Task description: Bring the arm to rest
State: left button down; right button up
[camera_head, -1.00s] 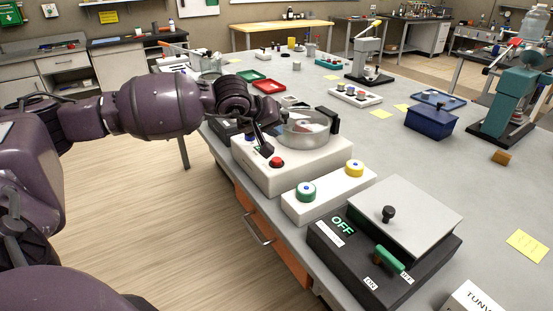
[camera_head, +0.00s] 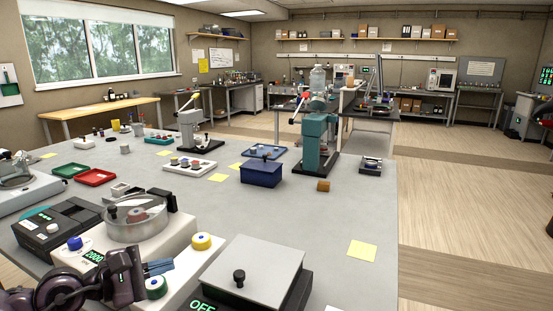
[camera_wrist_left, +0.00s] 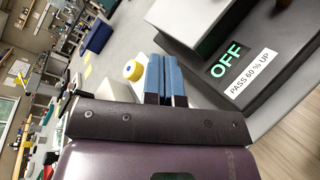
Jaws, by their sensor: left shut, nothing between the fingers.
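My left gripper (camera_head: 158,268) is low in the head view, its blue fingers together and empty. They are close to the green button (camera_head: 155,286) of a white two-button box, and I cannot tell if they touch it. The yellow button (camera_head: 201,242) of that box is farther off. In the left wrist view the shut fingers (camera_wrist_left: 166,78) point up the picture, near the yellow button (camera_wrist_left: 133,70). My left arm (camera_head: 85,290) covers part of a white machine with a clear round bowl (camera_head: 137,228). My right gripper is in neither view.
A black box with a grey lid (camera_head: 255,270) reads OFF, close to the gripper's right. The machine's display (camera_head: 93,256) reads 2000. A dark blue box (camera_head: 262,172), a teal press (camera_head: 318,140) and a yellow note (camera_head: 362,250) are farther off. The table's right middle is mostly clear.

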pick_arm(q)
jog(key=s+a+f+m+t+y, duration=0.4)
jog(key=m+y, duration=0.4)
jog(key=m, duration=0.8)
jog(key=s+a+f+m+t+y, duration=0.2)
jog(key=s+a+f+m+y, duration=0.45)
jog(key=m, duration=0.85)
jog(key=s+d+f+n+g+h, duration=0.1)
jog(key=s+d+f+n+g, duration=0.1)
jog(key=s+f+n+g, duration=0.4)
jog(key=s+d+f+n+g, duration=0.1)
jog(key=s+f+n+g, duration=0.2)
jog(key=s, duration=0.5)
jog(key=s+d+f+n+g+h, duration=0.1)
jog(key=s+d+f+n+g, duration=0.1)
jog(key=s+n+g, duration=0.35)
jog(key=w+f+t, duration=0.6)
jog(key=f+t, duration=0.3)
jog(key=shift+w+f, duration=0.25)
jog(key=shift+f, duration=0.15)
